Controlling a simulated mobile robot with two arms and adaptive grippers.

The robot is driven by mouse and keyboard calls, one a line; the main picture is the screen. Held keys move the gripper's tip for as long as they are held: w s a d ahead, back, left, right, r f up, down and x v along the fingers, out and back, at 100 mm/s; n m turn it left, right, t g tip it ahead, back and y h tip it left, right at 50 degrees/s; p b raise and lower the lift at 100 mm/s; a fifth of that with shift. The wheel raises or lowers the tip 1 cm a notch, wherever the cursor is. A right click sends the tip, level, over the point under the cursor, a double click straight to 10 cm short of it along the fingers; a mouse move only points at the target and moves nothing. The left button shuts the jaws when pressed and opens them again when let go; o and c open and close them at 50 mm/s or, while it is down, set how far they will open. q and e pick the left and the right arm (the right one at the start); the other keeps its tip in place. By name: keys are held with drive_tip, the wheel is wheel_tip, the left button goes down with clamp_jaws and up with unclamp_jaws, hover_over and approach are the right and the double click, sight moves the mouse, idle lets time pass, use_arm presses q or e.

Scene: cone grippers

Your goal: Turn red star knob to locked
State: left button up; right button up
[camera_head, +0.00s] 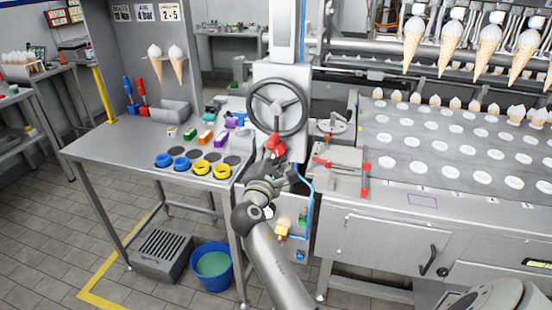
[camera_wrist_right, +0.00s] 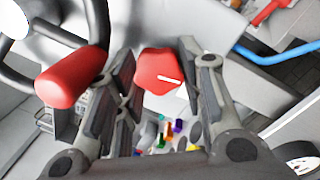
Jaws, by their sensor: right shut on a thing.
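The red star knob (camera_wrist_right: 158,72) sits between the fingers of my right gripper (camera_wrist_right: 160,85) in the right wrist view, with a white pointer line on its face. In the head view the red knob (camera_head: 277,146) shows just below the handwheel, at the tips of my right gripper (camera_head: 277,160). The right gripper is shut on the knob. The fingers hide the knob's sides, and no locked or unlocked marking is readable. My left gripper is not in view.
A grey handwheel (camera_head: 250,103) stands right above the knob; its red handle (camera_wrist_right: 72,77) is close to the gripper's left finger. A blue hose (camera_head: 311,205) hangs to the right. Red-handled levers (camera_head: 365,180) lie right. A steel table (camera_head: 120,148) with coloured rings stands left.

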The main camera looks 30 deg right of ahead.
drive_tip(key=shift+m, duration=0.3)
drive_tip(key=o, duration=1)
drive_tip(key=shift+o, duration=0.2)
drive_tip(key=shift+w, duration=0.1)
drive_tip(key=shift+r, duration=0.1)
drive_tip(key=shift+a, duration=0.1)
drive_tip(key=v, duration=0.8)
drive_tip(key=shift+f, duration=0.25)
